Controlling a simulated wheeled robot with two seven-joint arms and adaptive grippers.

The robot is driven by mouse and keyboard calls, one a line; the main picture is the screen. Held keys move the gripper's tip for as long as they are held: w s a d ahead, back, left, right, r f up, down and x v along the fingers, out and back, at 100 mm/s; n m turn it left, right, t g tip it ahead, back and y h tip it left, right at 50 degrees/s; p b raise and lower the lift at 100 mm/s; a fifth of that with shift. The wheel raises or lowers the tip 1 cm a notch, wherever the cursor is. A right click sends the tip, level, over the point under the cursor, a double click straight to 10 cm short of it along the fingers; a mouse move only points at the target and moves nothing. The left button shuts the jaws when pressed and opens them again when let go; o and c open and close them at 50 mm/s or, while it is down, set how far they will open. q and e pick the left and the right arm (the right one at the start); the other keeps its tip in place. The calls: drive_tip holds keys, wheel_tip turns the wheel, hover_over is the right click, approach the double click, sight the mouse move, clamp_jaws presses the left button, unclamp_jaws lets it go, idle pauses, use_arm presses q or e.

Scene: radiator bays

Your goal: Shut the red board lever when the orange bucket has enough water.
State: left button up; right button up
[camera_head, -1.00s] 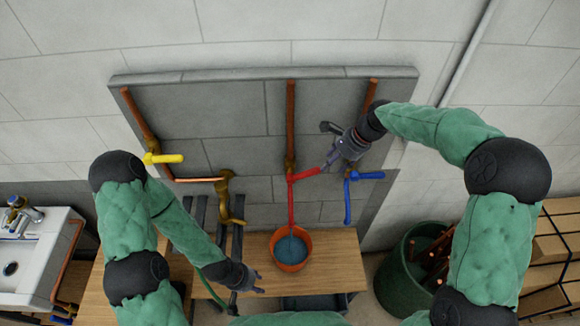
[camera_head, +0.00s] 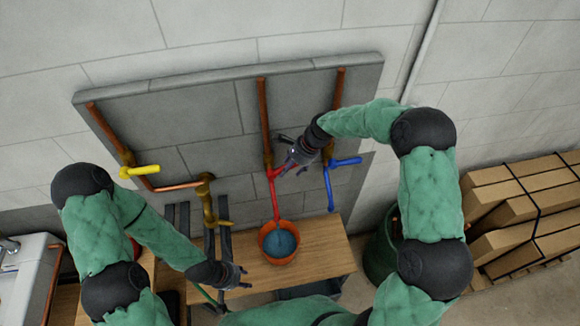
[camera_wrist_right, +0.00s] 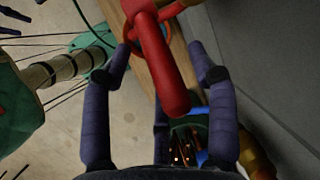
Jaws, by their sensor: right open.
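The red lever (camera_head: 281,171) sticks out from the red spout pipe (camera_head: 275,200) on the grey board. In the right wrist view the red lever (camera_wrist_right: 165,70) lies between my right gripper's spread fingers (camera_wrist_right: 162,52), with gaps on both sides. In the head view my right gripper (camera_head: 294,158) is at the lever's end. The orange bucket (camera_head: 263,250) stands upright under the red spout. Blue water (camera_head: 281,243) covers much of its inside, with some orange wall showing above. Whether water is running is unclear. My left gripper (camera_head: 240,277) is low, left of the bucket, open and empty.
A blue lever (camera_head: 346,162) is close right of my right gripper. A yellow lever (camera_head: 139,171) and a brass tap (camera_head: 207,205) are on the left. The wooden bench (camera_head: 325,252) is clear right of the bucket. A green bin (camera_head: 379,258) and boxes (camera_head: 520,205) stand right.

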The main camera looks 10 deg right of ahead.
drive_tip(key=shift+a+f, duration=0.2)
drive_tip(key=shift+f, duration=0.1)
clamp_jaws()
drive_tip(key=f+y+b, duration=0.1)
drive_tip(key=b, duration=0.2)
drive_tip(key=f+y+b, duration=0.1)
drive_tip(key=y+b, duration=0.1)
drive_tip(key=b, duration=0.1)
drive_tip(key=f+y+b, duration=0.1)
drive_tip(key=y+b, duration=0.1)
drive_tip(key=b, duration=0.2)
drive_tip(key=shift+d+f, duration=0.15)
drive_tip(key=shift+d, duration=0.2)
unclamp_jaws()
